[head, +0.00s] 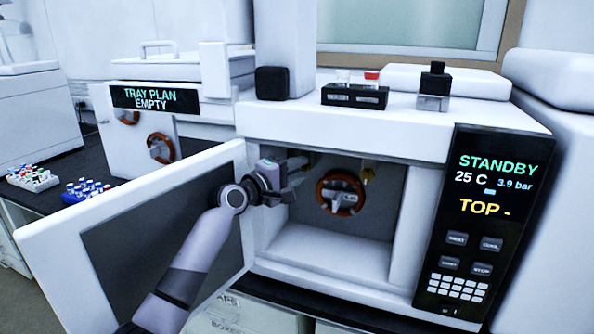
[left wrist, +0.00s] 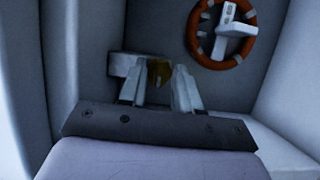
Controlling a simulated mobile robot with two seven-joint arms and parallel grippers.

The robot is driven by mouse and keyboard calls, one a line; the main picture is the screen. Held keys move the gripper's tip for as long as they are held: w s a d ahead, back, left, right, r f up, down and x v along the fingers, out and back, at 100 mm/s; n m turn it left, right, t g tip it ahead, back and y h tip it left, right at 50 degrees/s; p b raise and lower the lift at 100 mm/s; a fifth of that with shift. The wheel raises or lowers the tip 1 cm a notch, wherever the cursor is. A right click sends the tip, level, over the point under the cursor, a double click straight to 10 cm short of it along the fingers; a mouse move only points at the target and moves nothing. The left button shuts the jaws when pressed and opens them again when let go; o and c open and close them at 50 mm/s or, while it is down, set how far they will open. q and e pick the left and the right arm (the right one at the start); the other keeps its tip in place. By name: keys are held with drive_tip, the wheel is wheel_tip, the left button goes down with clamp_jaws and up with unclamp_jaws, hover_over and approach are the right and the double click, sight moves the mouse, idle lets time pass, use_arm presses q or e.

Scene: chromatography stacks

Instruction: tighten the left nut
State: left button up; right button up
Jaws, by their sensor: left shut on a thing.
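My left gripper (head: 296,171) reaches into the open oven chamber of the chromatography unit, near the upper left of its back wall. In the left wrist view, its two fingers (left wrist: 157,84) are shut on a brass-coloured nut (left wrist: 159,71), whose far end is in shadow. In the head view the gripper mostly hides this left nut. Another brass fitting (head: 368,173) shows at the upper right of the chamber. My right gripper is in neither view.
An orange-brown ring with a white holder (head: 341,193) sits on the chamber's back wall, right of my gripper. The open oven door (head: 238,168) stands left, beside my arm. A panel (head: 490,205) reads STANDBY, 25 C, 3.9 bar, TOP -. The chamber floor (head: 320,250) is clear.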

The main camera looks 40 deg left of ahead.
use_arm(q)
drive_tip(key=o, duration=0.7)
drive_tip(key=shift+a, duration=0.1)
drive_tip(key=shift+c, duration=0.2)
